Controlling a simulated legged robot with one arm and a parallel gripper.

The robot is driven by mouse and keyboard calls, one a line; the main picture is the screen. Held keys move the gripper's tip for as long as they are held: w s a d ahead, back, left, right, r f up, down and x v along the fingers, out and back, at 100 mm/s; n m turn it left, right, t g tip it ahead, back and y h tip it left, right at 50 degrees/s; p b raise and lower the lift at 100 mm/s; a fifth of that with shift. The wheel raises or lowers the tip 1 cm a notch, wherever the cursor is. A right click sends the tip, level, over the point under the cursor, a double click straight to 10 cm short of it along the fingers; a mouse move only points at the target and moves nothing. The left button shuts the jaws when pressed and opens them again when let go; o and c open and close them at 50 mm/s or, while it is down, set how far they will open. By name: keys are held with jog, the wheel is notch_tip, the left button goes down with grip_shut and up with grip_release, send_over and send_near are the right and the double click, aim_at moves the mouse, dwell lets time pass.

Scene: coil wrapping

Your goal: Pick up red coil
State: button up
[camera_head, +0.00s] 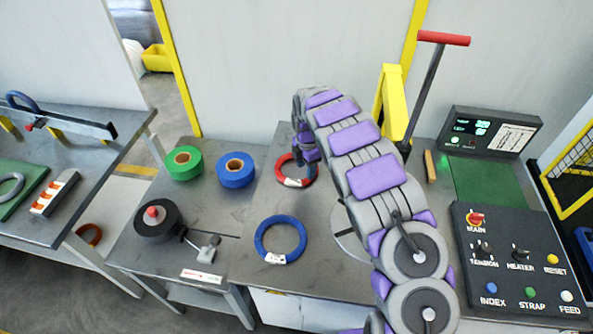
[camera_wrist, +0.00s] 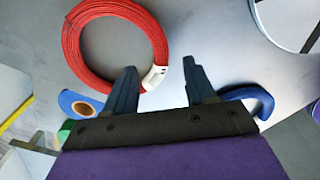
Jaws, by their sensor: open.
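The red coil (camera_head: 281,172) lies flat on the grey table in the head view, partly hidden behind my gripper (camera_head: 307,160). In the wrist view the red coil (camera_wrist: 72,50) is a full ring at the upper left, with a white tag (camera_wrist: 154,78) on its lower right rim. My gripper (camera_wrist: 163,82) is open, with its two dark fingers apart. The tagged part of the rim shows just ahead of and between the fingertips, closer to the left one. I cannot tell whether the fingers touch the coil.
A blue coil (camera_head: 281,221) lies nearer on the table. Green tape (camera_head: 194,170) and blue tape (camera_head: 236,183) rolls stand left. A black spool (camera_head: 172,228) is at the front left. A control panel (camera_head: 512,287) and a yellow post with a red-handled lever (camera_head: 443,38) are on the right.

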aim_at(305, 179)
notch_tip(305, 179, down, 6)
jog(key=shift+b, duration=0.8)
jog(key=shift+r, duration=0.1)
grip_shut()
jog(key=shift+a, duration=0.1)
